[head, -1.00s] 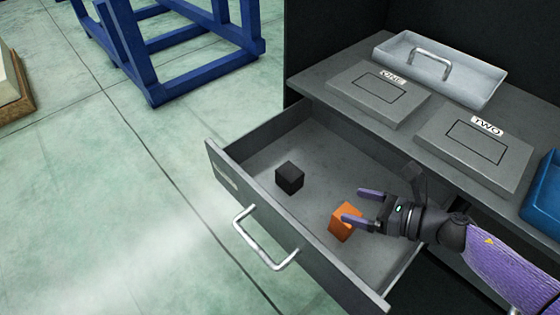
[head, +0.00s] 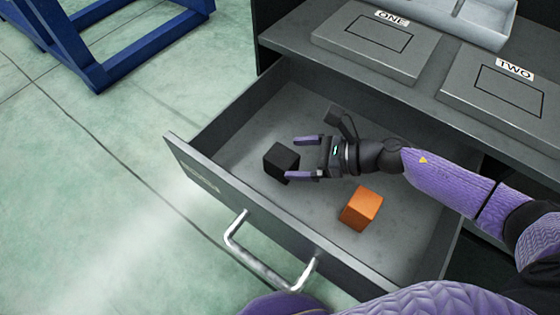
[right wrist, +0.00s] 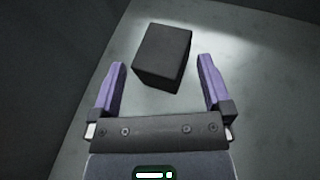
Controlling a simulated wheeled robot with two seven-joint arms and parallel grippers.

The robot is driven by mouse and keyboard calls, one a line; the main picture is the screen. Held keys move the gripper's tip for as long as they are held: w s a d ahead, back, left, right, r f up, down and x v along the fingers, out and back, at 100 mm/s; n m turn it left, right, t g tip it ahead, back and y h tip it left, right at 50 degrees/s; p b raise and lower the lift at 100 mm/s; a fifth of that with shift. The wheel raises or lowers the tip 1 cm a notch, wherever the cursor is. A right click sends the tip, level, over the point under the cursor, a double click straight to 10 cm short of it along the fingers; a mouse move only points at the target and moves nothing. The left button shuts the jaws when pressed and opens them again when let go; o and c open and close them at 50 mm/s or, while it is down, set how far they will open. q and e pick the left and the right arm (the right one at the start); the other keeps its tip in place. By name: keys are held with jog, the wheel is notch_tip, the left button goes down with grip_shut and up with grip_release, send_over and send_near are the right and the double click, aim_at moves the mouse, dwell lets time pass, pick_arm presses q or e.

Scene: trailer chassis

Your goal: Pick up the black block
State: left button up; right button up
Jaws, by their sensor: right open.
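The black block (head: 281,162) lies in the open grey drawer (head: 262,220), towards its left front part. It also shows in the right wrist view (right wrist: 163,57), ahead of and partly between the fingertips. My right gripper (head: 303,157) is open and empty, with its purple fingers (right wrist: 160,78) pointing at the block. In the head view the near fingertip overlaps the block's lower right edge. I cannot tell whether it touches. My left gripper is not in view.
An orange block (head: 361,208) lies in the drawer below my right forearm. The drawer's metal handle (head: 262,262) sticks out in front. Flat plates marked ONE (head: 372,42) and TWO (head: 508,90) and a grey tray (head: 470,18) are on the counter above. A blue frame (head: 105,45) stands on the floor.

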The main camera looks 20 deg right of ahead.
jog(key=x, duration=0.2)
jog(key=shift+w+a+f, duration=0.1)
jog(key=shift+w+a, duration=0.05)
jog(key=shift+a, duration=0.05)
jog(key=c, duration=1.1)
